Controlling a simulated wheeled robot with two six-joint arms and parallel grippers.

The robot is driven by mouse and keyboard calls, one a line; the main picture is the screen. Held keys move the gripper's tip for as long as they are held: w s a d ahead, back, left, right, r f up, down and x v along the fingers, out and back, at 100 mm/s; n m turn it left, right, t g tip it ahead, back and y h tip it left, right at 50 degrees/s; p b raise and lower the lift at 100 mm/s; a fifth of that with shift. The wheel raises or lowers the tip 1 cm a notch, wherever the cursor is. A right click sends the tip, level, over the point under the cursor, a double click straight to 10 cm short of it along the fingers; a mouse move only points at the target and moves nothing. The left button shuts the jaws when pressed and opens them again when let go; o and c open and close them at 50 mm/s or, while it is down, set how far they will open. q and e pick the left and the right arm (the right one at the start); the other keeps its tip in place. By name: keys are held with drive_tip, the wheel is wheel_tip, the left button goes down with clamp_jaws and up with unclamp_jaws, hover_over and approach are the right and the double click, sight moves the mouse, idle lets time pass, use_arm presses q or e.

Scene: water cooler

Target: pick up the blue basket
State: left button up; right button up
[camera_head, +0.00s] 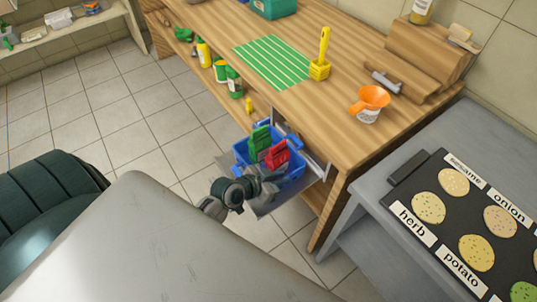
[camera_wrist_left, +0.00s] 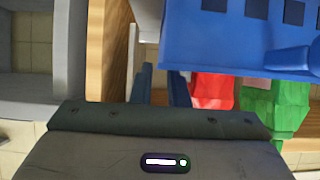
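The blue basket (camera_head: 290,181) sits low at the side of the wooden counter, with a green item (camera_head: 260,142) and a red item (camera_head: 277,156) in it. My left gripper (camera_head: 266,183) is at the basket's near side. In the left wrist view the blue basket (camera_wrist_left: 235,45) fills the upper right, with the red item (camera_wrist_left: 212,90) and the green item (camera_wrist_left: 268,100) beside it. There my left gripper's fingers (camera_wrist_left: 161,82) stand apart with a visible gap. The basket's edge meets the right finger's tip; I cannot tell whether they touch. My right gripper is not in view.
The wooden counter (camera_head: 215,40) carries a green striped mat (camera_head: 271,62), a yellow tool (camera_head: 321,65) and an orange scoop (camera_head: 370,98). A grey table (camera_head: 382,178) is at right. Tiled floor (camera_head: 145,135) is clear at left.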

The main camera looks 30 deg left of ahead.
use_arm(q)
drive_tip(key=x, duration=0.3)
drive_tip(key=shift+w+f, duration=0.2)
drive_tip(key=shift+w, duration=0.05)
drive_tip(key=shift+s, duration=0.1)
drive_tip(key=shift+c, duration=0.2)
clamp_jaws()
drive_tip(key=shift+r, duration=0.1)
